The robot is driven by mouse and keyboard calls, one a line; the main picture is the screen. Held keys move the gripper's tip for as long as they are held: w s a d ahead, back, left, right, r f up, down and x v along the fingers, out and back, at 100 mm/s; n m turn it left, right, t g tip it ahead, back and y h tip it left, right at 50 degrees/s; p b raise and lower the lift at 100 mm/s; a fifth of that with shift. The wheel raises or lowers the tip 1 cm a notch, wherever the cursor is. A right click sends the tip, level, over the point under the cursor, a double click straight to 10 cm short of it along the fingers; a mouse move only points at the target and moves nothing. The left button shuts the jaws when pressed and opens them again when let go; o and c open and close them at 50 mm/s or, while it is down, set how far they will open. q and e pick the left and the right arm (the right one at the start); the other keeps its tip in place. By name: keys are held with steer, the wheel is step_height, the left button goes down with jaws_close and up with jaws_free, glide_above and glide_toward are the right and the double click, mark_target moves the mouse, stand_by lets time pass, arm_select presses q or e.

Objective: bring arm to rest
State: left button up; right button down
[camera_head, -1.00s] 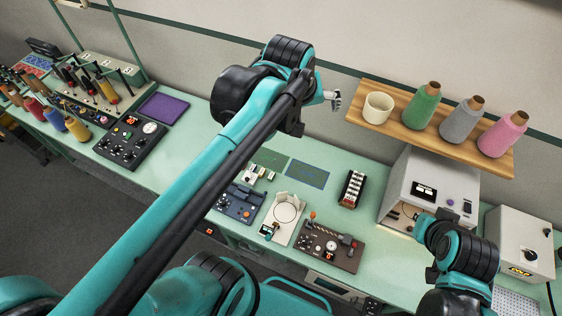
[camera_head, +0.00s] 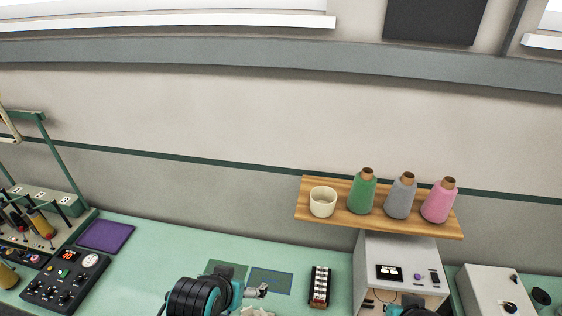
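My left arm shows at the bottom middle as a black and teal joint. A small grey piece at its right end, at the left gripper (camera_head: 258,291), is too small to tell open from shut. It appears over the green bench (camera_head: 150,245), near two flat mats, and nothing is seen held in it. My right gripper is not in view. Only a dark part of what may be my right arm shows at the bottom edge, in front of the white instrument box (camera_head: 405,252).
A wooden shelf (camera_head: 290,213) on the wall holds a cream cup (camera_head: 322,202) and green (camera_head: 362,193), grey (camera_head: 400,197) and pink (camera_head: 438,203) yarn cones. A black control panel (camera_head: 62,282) and purple mat (camera_head: 105,235) lie left. A grey-white box (camera_head: 493,290) stands right.

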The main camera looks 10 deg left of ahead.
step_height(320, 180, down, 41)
steer(key=b, duration=4)
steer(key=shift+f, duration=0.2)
